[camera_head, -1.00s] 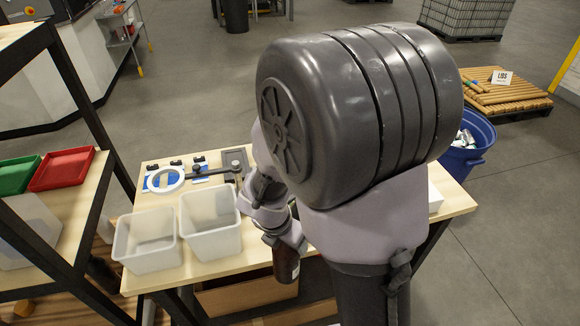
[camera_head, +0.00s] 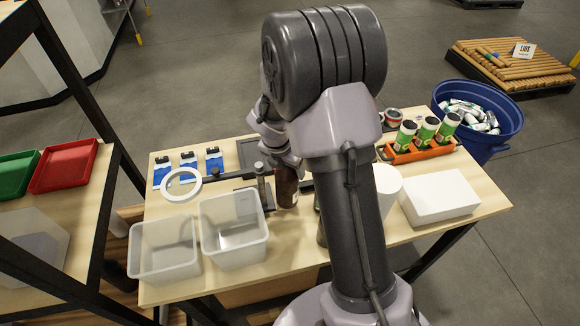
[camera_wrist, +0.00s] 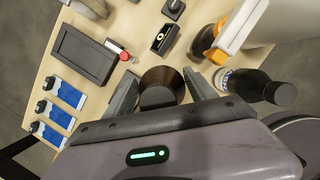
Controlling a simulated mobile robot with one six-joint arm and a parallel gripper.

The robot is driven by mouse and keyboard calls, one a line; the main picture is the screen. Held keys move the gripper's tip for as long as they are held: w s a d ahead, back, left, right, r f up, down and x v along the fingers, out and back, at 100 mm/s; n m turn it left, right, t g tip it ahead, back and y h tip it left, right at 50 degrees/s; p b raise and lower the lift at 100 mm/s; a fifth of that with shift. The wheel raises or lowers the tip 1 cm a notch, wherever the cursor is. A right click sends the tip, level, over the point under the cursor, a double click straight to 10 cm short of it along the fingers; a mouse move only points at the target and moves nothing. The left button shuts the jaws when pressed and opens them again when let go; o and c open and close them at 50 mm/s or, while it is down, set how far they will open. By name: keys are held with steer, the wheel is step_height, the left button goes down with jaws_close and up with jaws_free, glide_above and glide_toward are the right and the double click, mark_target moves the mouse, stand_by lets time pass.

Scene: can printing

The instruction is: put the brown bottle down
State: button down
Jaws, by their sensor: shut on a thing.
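The brown bottle (camera_head: 286,188) is upright over the wooden table (camera_head: 308,243), below my gripper (camera_head: 283,158). I cannot tell whether its base touches the table. In the wrist view the bottle's round dark top (camera_wrist: 161,86) sits between the two fingers of my gripper (camera_wrist: 160,92), which is shut on it. My arm hides part of the table in the head view. A second dark bottle with a black cap (camera_wrist: 252,86) lies or stands to the right in the wrist view.
Two clear bins (camera_head: 233,240) stand at the front left. A ring lamp (camera_head: 181,185) and blue-white packs (camera_head: 188,162) are behind them. A dark tray (camera_wrist: 84,52) lies near the bottle. An orange rack with green cans (camera_head: 424,150) and a white box (camera_head: 438,198) are at right.

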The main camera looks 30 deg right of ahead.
steer(key=shift+w+d, duration=0.3)
steer(key=shift+w, duration=0.2)
steer(key=shift+w+d, duration=0.25)
steer(key=shift+w, duration=0.25)
steer(key=shift+w+f, duration=0.1)
steer(key=shift+f, duration=0.1)
step_height(320, 180, down, 3)
steer(key=shift+f+b, duration=0.1)
steer(key=shift+b, duration=0.5)
steer(key=shift+f, duration=0.1)
steer(key=shift+c, duration=1.4)
jaws_free()
steer(key=shift+f, duration=0.1)
